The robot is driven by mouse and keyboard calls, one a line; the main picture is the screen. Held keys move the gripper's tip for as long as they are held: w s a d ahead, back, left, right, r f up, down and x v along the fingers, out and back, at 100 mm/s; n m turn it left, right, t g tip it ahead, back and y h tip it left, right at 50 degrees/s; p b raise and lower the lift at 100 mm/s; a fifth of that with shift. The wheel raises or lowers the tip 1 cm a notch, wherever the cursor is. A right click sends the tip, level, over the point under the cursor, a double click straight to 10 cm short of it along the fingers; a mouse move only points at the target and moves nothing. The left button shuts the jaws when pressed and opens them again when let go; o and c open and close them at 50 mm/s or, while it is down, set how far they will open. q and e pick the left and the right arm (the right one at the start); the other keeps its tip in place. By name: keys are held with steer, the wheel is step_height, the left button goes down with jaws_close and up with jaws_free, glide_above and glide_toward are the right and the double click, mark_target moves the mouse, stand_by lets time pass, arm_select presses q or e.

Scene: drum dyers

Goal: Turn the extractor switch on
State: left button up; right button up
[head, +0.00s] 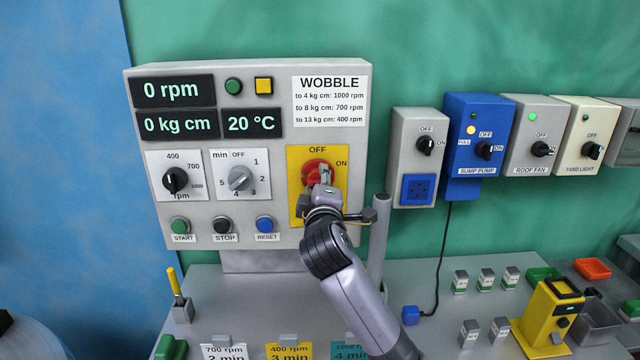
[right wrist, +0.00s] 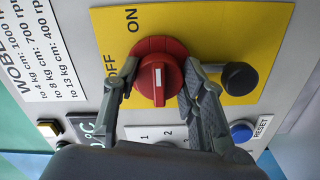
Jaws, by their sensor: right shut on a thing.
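The red rotary switch (head: 317,170) sits on a yellow plate (head: 296,160) marked OFF at the top and ON at the upper right. No name label shows on it. My right gripper (head: 323,178) is at this switch, its arm coming up from below. In the right wrist view the red knob (right wrist: 158,72) is between the two fingers of my right gripper (right wrist: 154,90), which are shut on its sides. My left gripper is not in view.
A dark round-ended piece (right wrist: 240,78) stands beside the knob. The grey control panel (head: 270,80) also carries a speed knob (head: 175,180) and a timer knob (head: 239,179). Several switch boxes, including the blue sump pump box (head: 480,120), hang at right. Small objects stand on the bench below.

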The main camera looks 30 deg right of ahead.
steer(key=shift+f, duration=0.1)
steer(key=o, duration=1.2)
steer(key=shift+c, duration=0.2)
steer(key=v, duration=1.2)
